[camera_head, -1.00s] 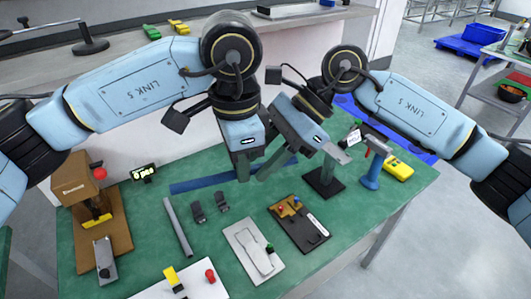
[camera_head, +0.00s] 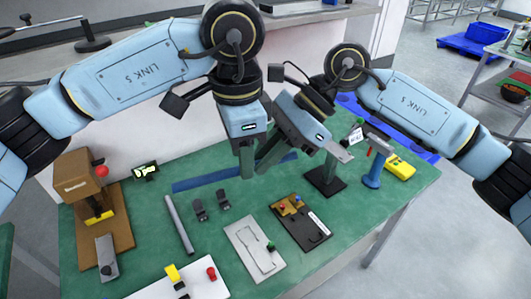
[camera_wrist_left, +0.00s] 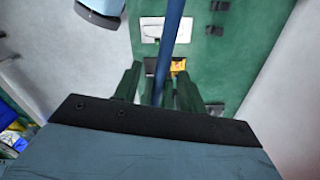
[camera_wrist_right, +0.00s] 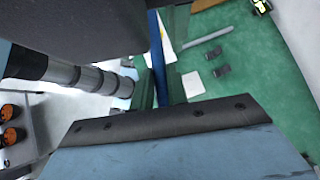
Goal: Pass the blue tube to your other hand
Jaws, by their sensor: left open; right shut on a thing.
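The blue tube (camera_head: 203,181) is a long straight bar held level above the green bench in the head view. My right gripper (camera_head: 266,162) is shut on it near its right part, and the right wrist view shows the tube (camera_wrist_right: 157,52) between the fingers (camera_wrist_right: 160,88). My left gripper (camera_head: 246,164) is just left of the right one, at the tube. In the left wrist view the tube (camera_wrist_left: 170,42) runs between the open fingers (camera_wrist_left: 158,88), with a gap at least on the left side. The grippers hide part of the tube in the head view.
The green bench (camera_head: 145,222) carries a grey rod (camera_head: 179,224), two dark clips (camera_head: 211,204), a white plate (camera_head: 256,250), a dark board (camera_head: 301,222), a brown press (camera_head: 90,200) and a blue-handled tool (camera_head: 375,165). The two grippers are very close together.

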